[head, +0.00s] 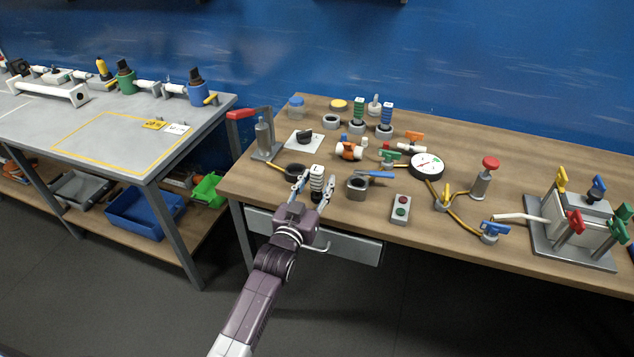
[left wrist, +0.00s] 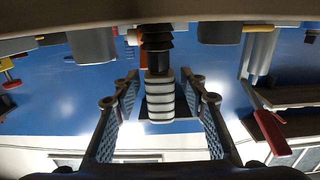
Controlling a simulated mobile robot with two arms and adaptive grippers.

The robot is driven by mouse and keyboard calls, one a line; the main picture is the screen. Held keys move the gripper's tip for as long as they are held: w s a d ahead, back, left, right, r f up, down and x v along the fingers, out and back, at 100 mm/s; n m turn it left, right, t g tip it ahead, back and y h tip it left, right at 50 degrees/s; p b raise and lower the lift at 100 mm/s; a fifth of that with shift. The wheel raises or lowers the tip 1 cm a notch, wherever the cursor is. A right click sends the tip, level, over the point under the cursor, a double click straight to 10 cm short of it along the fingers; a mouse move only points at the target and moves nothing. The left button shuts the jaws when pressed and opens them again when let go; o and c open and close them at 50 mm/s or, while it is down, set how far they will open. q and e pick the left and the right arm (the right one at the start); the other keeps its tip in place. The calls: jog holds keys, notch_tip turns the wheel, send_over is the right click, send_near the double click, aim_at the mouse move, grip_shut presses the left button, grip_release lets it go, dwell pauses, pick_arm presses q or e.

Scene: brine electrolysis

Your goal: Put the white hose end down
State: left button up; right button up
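The white hose end (head: 317,178), ribbed with dark bands, stands upright near the front left edge of the wooden bench (head: 430,218). In the left wrist view, which looks upside down, its white ribbed part (left wrist: 161,101) joins a black ribbed part. My left gripper (head: 312,192) has its fingers on either side of the hose end. In the left wrist view the fingers (left wrist: 160,105) are spread, with a visible gap on each side of it. What lies directly under the hose end is hard to make out. My right gripper is not in view.
Dark ring holders (head: 295,171) and (head: 357,187) stand close on both sides. A blue-handled tool (head: 377,174), a red-and-green button box (head: 401,208) and a gauge (head: 427,165) are to the right. A red-handled press (head: 264,138) stands behind left.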

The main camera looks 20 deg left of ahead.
pick_arm(q)
jog(key=shift+r, duration=0.25)
jog(key=s+b, duration=0.1)
jog(key=s, duration=1.1)
jog(key=s+d+f+g, duration=0.1)
jog(key=s+f+g, duration=0.25)
jog(key=f, duration=0.85)
jog(key=s+f+m+g, duration=0.15)
jog(key=s+f, duration=0.35)
jog(key=f, duration=0.7)
jog(key=s+d+f+g, duration=0.1)
jog(key=s+f+g, duration=0.3)
jog(key=f, duration=0.9)
jog(key=s+a+f+g, duration=0.2)
jog(key=s+f, duration=0.4)
jog(key=s, duration=0.6)
jog(key=s+a+f+g, duration=0.1)
jog(key=s+f+g, duration=0.2)
jog(key=s+f, duration=0.4)
jog(key=s+a+f+g, duration=0.2)
jog(key=s+f, duration=0.4)
jog(key=s, duration=1)
jog(key=shift+s+a+f+g+y, duration=0.3)
jog(key=shift+s+f+g, duration=0.1)
jog(key=shift+g, duration=0.1)
jog(key=shift+m, duration=0.25)
